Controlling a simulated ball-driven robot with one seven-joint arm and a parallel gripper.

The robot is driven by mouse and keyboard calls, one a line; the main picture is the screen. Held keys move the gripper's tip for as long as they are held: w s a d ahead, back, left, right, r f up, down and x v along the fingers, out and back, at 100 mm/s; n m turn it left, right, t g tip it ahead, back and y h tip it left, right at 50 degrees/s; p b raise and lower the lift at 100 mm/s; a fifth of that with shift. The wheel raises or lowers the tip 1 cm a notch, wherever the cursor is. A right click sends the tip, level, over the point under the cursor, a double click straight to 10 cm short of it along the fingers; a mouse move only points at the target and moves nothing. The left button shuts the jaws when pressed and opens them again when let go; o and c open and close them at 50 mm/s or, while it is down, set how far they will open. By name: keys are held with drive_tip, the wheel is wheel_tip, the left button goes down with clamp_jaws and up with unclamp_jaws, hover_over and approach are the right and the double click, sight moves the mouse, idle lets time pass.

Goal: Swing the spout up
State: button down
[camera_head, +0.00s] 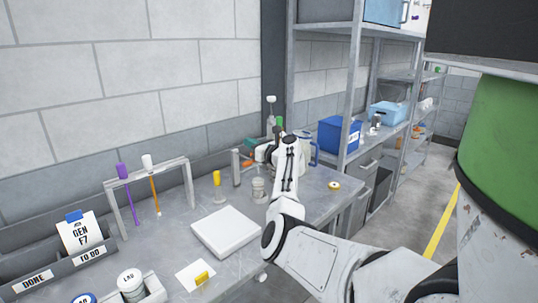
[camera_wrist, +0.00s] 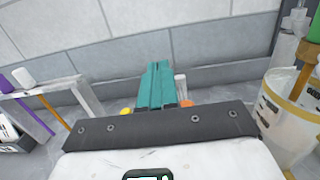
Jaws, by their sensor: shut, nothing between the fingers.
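My gripper (camera_head: 253,143) reaches over the back of the bench in the head view. Its teal fingers (camera_wrist: 156,88) are shut together and empty in the wrist view, pointing toward the block wall. A whitish jug (camera_head: 305,151) with a blue handle stands just right of my wrist, partly hidden by my arm. In the wrist view a pale container (camera_wrist: 288,118) with markings stands right of the gripper, with an orange-yellow rod above it. I cannot make out a spout for certain. A small orange part (camera_wrist: 190,104) shows just beyond the gripper's dark bar, mostly hidden.
A grey rack (camera_head: 150,175) with purple and orange rods stands left on the bench. A white pad (camera_head: 226,232), a yellow-topped bottle (camera_head: 217,184) and a small can (camera_head: 258,190) are nearer. A shelf unit (camera_head: 352,90) with a blue bin (camera_head: 340,135) stands right.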

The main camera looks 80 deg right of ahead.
drive_tip(key=f+v, duration=0.1)
drive_tip(key=v, duration=0.7)
drive_tip(key=shift+f+b, duration=0.15)
drive_tip(key=shift+b, duration=0.25)
